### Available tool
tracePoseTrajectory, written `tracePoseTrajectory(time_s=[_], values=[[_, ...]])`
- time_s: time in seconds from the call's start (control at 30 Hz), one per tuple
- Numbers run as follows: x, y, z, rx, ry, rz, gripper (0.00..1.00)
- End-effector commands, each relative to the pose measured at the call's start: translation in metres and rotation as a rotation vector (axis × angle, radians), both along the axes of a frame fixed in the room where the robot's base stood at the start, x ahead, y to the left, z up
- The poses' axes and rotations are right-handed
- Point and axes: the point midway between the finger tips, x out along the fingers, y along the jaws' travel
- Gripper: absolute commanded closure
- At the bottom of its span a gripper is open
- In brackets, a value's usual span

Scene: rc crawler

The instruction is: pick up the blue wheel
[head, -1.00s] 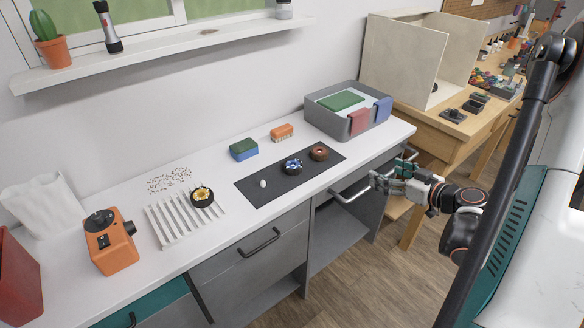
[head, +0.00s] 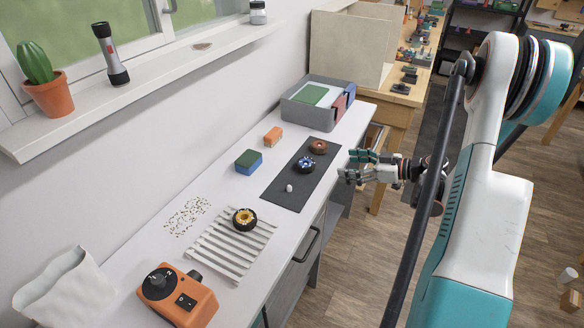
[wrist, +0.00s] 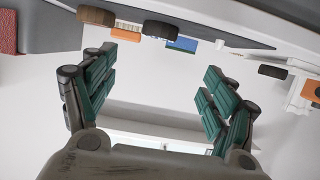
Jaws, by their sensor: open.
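The blue wheel (head: 306,163), a dark tyre with a blue and white hub, lies on the black mat (head: 283,197) on the white counter. In the wrist view it appears to be the dark tyre (wrist: 160,30) near the top, its hub hidden. My gripper (head: 347,166) is open and empty, beyond the counter's right edge in the head view. It points left toward the mat, apart from the wheel. In the wrist view the green-padded fingers (wrist: 158,92) are spread wide.
A brown-hubbed wheel (head: 318,146) lies close behind the blue one. A small white object (head: 289,188) is on the mat's near part. A yellow-hubbed wheel (head: 244,218) rests on a ribbed rack (head: 225,247). A grey bin (head: 310,113) stands behind. Drawer handles (head: 308,245) jut from the counter front.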

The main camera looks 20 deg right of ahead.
Motion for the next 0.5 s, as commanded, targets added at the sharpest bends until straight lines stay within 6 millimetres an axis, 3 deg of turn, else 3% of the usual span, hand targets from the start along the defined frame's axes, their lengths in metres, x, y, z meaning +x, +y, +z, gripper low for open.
tracePoseTrajectory(time_s=[0.17, 0.5], values=[[0.012, 0.009, -0.007, -0.001, -0.001, 0.011, 0.22], [0.057, 0.044, -0.025, 0.000, 0.000, 0.009, 0.22]])
